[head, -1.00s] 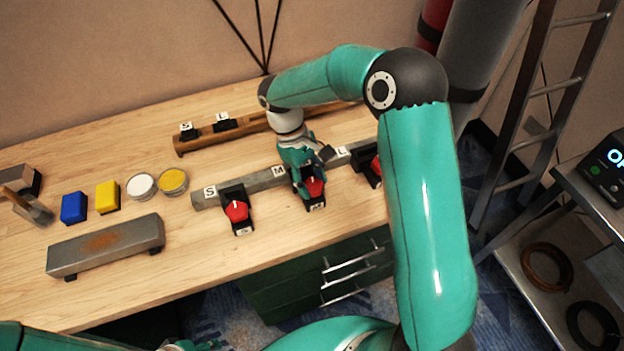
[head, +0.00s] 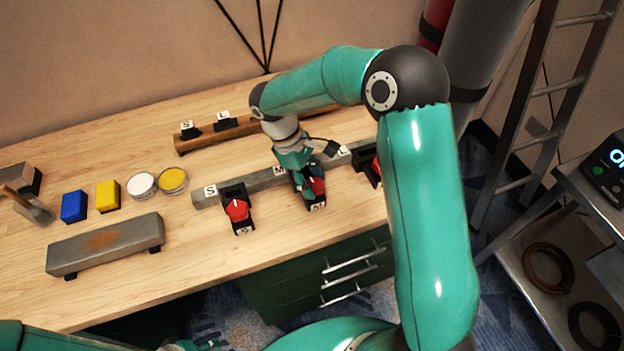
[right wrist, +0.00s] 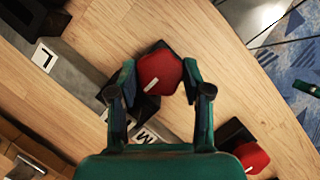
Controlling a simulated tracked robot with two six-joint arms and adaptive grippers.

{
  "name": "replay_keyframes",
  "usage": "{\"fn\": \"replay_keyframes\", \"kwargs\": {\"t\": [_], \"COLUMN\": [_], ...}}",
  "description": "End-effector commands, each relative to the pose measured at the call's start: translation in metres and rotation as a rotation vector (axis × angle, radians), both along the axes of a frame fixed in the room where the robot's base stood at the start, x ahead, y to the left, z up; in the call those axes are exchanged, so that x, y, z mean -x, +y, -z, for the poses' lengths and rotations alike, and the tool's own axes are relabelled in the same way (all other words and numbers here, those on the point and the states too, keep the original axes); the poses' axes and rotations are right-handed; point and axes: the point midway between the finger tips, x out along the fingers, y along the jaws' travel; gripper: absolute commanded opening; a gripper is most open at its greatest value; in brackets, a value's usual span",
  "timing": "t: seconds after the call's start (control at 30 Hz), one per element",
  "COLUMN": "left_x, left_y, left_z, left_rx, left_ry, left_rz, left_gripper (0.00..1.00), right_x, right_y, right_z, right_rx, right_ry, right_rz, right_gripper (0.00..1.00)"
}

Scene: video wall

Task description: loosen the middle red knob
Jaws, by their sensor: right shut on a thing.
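The middle red knob (head: 318,186) sits on a black mount on the grey rail, by the M label. My right gripper (head: 312,188) comes down over it from above. In the right wrist view the fingers of the right gripper (right wrist: 160,78) are on both sides of the red knob (right wrist: 160,70), shut on it; its white mark shows toward the palm. A red knob by S (head: 237,210) stands to the left, and another by L (head: 376,168) is partly behind my arm. A bit of my left gripper (head: 190,346) shows at the bottom edge, mostly cut off.
A wooden rail (head: 250,124) with black clips lies behind the grey rail (head: 262,180). Blue (head: 74,207) and yellow (head: 107,197) blocks, two round tins and a rusty-marked grey bar (head: 105,245) are at the left. The bench front before the knobs is clear.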

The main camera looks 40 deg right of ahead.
Motion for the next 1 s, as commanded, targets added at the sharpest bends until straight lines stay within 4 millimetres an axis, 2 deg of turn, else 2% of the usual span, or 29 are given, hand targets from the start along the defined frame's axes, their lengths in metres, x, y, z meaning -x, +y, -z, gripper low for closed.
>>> {"fn": "replay_keyframes", "kwargs": {"t": [0.03, 0.07, 0.1, 0.43, 0.57, 0.67, 1.0], "left_x": [0.000, 0.000, 0.000, 0.000, 0.000, 0.000, 0.000], "left_y": [0.000, 0.000, 0.000, 0.000, 0.000, 0.000, 0.000], "left_z": [0.000, 0.000, 0.000, -0.001, -0.001, -0.001, 0.000], "left_rx": [0.000, 0.000, 0.000, 0.000, 0.000, 0.000, 0.000], "left_ry": [0.000, 0.000, 0.000, 0.000, 0.000, 0.000, 0.000], "left_rz": [0.000, 0.000, 0.000, 0.000, 0.000, 0.000, 0.000], "left_gripper": [0.40, 0.40, 0.40, 0.40, 0.40, 0.40, 0.40], "right_x": [-0.001, -0.001, -0.001, -0.001, -0.004, -0.008, -0.030], "right_y": [0.000, 0.000, 0.000, 0.000, 0.002, 0.005, 0.019], "right_z": [0.000, 0.000, 0.000, -0.001, -0.008, -0.020, -0.081], "right_rx": [-0.001, 0.000, 0.000, 0.000, 0.000, 0.001, 0.000], "right_ry": [-0.006, -0.005, -0.005, -0.001, -0.004, -0.005, -0.006], "right_rz": [-0.002, -0.002, -0.002, 0.000, 0.000, 0.000, 0.000], "right_gripper": [0.14, 0.50, 0.57, 0.58, 0.58, 0.58, 0.58]}}
